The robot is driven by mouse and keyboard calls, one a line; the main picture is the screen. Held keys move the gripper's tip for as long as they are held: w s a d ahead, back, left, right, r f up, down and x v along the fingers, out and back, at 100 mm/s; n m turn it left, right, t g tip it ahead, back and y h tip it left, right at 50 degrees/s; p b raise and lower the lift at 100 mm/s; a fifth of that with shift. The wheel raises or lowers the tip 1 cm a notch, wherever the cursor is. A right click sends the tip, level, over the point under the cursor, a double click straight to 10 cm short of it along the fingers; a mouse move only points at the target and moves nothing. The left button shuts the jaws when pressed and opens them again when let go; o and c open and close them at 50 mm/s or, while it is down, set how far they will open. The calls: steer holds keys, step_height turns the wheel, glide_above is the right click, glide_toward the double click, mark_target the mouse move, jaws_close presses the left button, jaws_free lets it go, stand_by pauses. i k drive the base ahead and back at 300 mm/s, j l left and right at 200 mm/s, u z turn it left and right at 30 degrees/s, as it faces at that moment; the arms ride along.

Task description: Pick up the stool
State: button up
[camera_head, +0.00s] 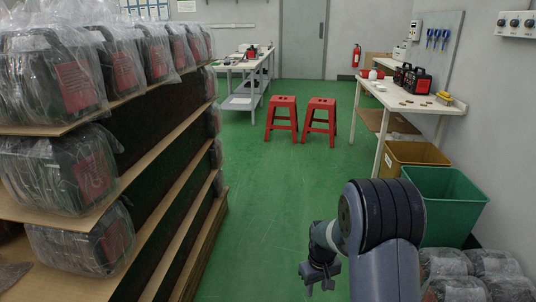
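Two red stools stand upright side by side on the green floor in the middle distance, the left stool (282,118) and the right stool (320,121). Both have square tops and splayed legs. My gripper (319,285) is low in the foreground, well in front of the stools and not touching them. It points downward and nothing shows in it. Its fingers are small and dark, and I cannot tell how far apart they are.
A shelf with plastic-wrapped packages (75,170) fills the left side. A white table (405,97), a brown bin (412,160), a green bin (447,203) and wrapped bundles (470,275) line the right. The green floor (280,185) between is clear up to the stools.

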mark_target(283, 118)
steer(key=i+z, duration=0.1)
steer(key=i, duration=0.7)
steer(key=i+j+z, duration=0.1)
steer(key=i, duration=2.4)
steer(key=i+l, duration=0.1)
steer(key=i, duration=1.6)
steer(key=i+j+u, duration=0.15)
steer(key=i+u, duration=0.3)
steer(key=i, duration=0.3)
steer(key=i+l+u, duration=0.15)
steer(key=i+u, duration=0.3)
steer(key=i, duration=0.35)
steer(key=i+j+z, duration=0.2)
steer(key=i+z, duration=0.25)
steer(key=i+j+z, duration=0.4)
steer(key=i, duration=0.2)
steer(key=i+j+z, duration=0.65)
steer(key=j+z, duration=0.2)
